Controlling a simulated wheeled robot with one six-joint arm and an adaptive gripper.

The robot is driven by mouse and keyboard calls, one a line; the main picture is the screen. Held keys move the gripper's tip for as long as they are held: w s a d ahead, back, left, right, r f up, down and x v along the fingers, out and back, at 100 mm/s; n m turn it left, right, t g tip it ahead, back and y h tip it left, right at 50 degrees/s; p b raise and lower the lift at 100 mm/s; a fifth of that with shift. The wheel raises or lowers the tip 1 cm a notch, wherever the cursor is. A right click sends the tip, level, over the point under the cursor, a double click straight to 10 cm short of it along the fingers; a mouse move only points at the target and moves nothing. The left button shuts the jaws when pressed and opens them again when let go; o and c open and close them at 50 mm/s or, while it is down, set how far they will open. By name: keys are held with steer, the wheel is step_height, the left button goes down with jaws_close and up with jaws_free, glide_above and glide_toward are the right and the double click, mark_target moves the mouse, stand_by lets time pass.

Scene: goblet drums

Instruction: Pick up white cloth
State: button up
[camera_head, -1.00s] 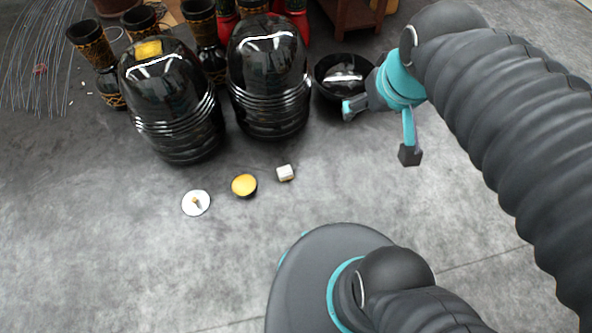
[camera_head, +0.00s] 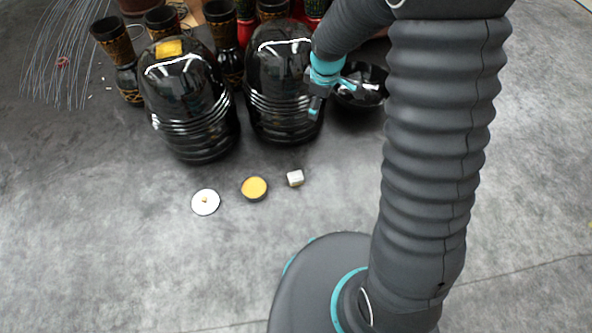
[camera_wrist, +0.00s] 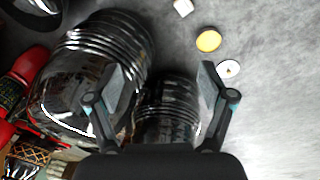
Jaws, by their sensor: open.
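A small white block-like piece (camera_head: 295,178) lies on the grey floor; it may be the folded white cloth, but I cannot tell. It also shows at the top of the wrist view (camera_wrist: 183,8). My gripper (camera_head: 331,97) is open and empty, above and behind that piece, by the right black drum. In the wrist view its fingers (camera_wrist: 164,78) are spread with nothing held between them. A flat white disc (camera_head: 205,203) with a small knob lies farther left on the floor.
A yellow-topped round thing (camera_head: 254,188) lies between the white disc and the white piece. Two large glossy black drums, left (camera_head: 190,105) and right (camera_head: 272,95), stand behind. A black bowl (camera_head: 372,88) is beside the right one.

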steer(key=w+a+f+n+g, duration=0.1)
steer(key=a+f+n, duration=0.1)
steer(key=f, duration=0.6)
steer(key=w+a+f+n, duration=0.1)
steer(key=a+f+n, duration=0.1)
steer(key=f, duration=0.5)
steer(key=n+g, duration=0.1)
steer(key=n, duration=0.3)
glide_above(296, 176)
step_height(296, 176, down, 14)
steer(key=f, duration=0.8)
steer(key=shift+s, duration=0.2)
steer(key=shift+w+f, duration=0.2)
steer(key=shift+f, duration=2.85)
